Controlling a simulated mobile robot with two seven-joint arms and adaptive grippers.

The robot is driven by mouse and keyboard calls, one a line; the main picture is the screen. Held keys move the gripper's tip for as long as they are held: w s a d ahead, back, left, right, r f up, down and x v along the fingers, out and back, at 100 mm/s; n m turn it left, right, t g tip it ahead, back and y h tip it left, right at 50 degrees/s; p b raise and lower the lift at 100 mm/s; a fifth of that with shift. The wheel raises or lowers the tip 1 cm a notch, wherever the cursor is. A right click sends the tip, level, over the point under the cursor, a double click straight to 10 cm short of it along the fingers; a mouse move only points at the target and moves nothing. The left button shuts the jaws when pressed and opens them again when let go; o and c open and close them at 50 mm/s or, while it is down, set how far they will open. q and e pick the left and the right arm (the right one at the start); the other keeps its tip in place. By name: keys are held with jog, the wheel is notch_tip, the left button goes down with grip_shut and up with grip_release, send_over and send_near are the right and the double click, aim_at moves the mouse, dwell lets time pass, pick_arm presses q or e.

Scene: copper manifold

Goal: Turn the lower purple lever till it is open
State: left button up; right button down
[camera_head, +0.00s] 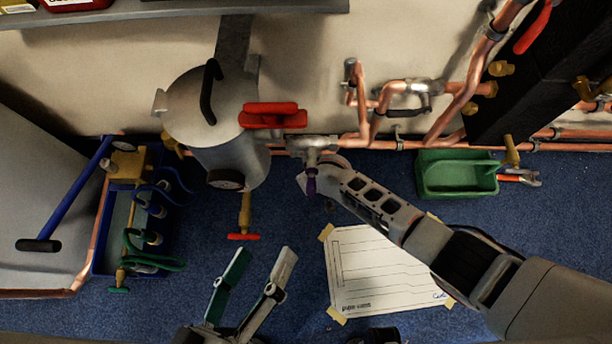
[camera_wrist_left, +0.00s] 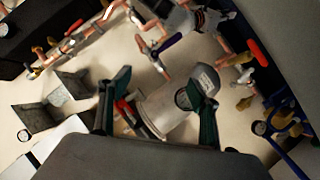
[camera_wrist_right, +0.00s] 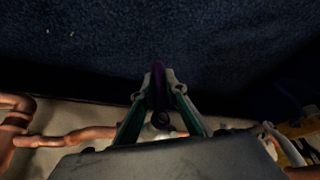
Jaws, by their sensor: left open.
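The purple lever (camera_head: 311,183) hangs down from a grey valve (camera_head: 312,146) on the copper pipe along the wall, in the middle of the head view. In the right wrist view the purple lever (camera_wrist_right: 158,85) stands between the two fingers of my right gripper (camera_wrist_right: 158,95), which are close together on either side of it and look shut on it. In the head view my right gripper partly covers the valve and lever. My left gripper (camera_head: 262,262) is open and empty over the blue floor, well below the valve. Its fingers (camera_wrist_left: 160,90) also show spread in the left wrist view.
A green bin (camera_head: 456,174) lies to the right. A taped paper sheet (camera_head: 375,265) lies on the floor below my right arm. A blue crate with brass fittings stands left.

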jog(key=shift+w+d+r+h+p, duration=0.15)
jog(key=shift+h+p, duration=0.15)
jog(key=shift+h, duration=0.1)
jog(key=shift+d+f+h, duration=0.2)
jog(key=shift+h, duration=0.2)
jog(key=c, duration=2)
grip_release()
jog(key=shift+s, duration=0.2)
pick_arm(q)
jog(key=shift+a+m, duration=0.3)
jog(key=shift+m, duration=0.4)
jog(key=shift+s+f, duration=0.1)
jog(key=shift+f, duration=0.1)
